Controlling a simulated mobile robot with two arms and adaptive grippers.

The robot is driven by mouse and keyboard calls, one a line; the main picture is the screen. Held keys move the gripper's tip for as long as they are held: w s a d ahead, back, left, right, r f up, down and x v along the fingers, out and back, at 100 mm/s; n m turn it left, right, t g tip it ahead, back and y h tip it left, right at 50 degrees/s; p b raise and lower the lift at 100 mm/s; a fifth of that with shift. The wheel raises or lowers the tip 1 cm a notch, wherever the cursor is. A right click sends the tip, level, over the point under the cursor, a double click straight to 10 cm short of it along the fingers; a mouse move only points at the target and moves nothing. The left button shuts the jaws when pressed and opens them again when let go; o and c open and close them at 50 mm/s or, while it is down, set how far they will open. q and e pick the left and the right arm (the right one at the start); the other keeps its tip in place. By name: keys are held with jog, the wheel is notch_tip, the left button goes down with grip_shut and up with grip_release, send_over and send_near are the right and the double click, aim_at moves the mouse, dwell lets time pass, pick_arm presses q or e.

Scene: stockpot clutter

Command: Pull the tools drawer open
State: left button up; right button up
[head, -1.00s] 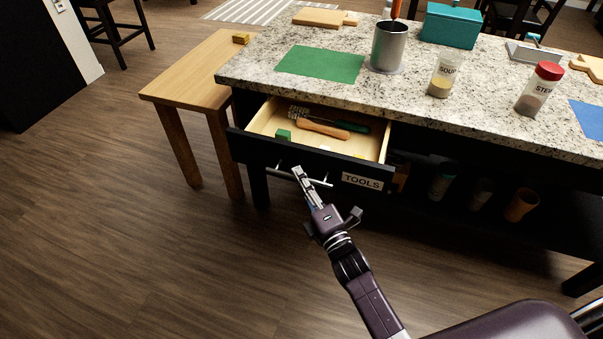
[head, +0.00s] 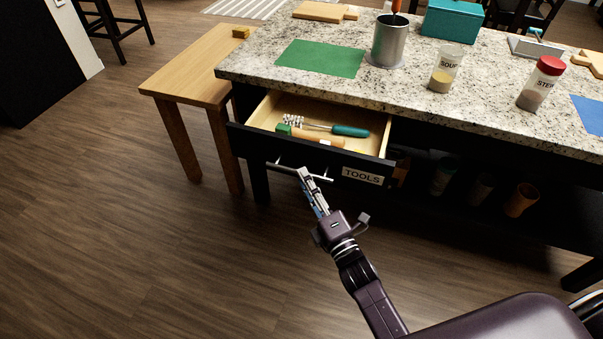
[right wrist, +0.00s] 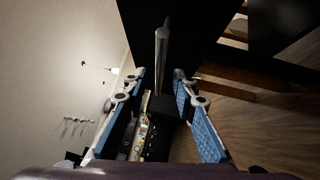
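The tools drawer (head: 372,158) is under the granite counter and stands partly open. Its black front has a TOOLS label (head: 362,175) and a metal bar handle (head: 318,178). My right gripper (head: 303,171) reaches up to the handle from below in the head view. In the right wrist view its blue-padded fingers (right wrist: 157,78) are spread apart, with the handle bar (right wrist: 161,48) in line with the gap between them. I cannot tell whether they touch it. My left gripper is not in view.
A wooden bench (head: 188,70) stands left of the counter (head: 390,92). The floor in front is clear.

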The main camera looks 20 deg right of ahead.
jog(key=v, duration=0.9)
jog(key=shift+w+d, duration=0.1)
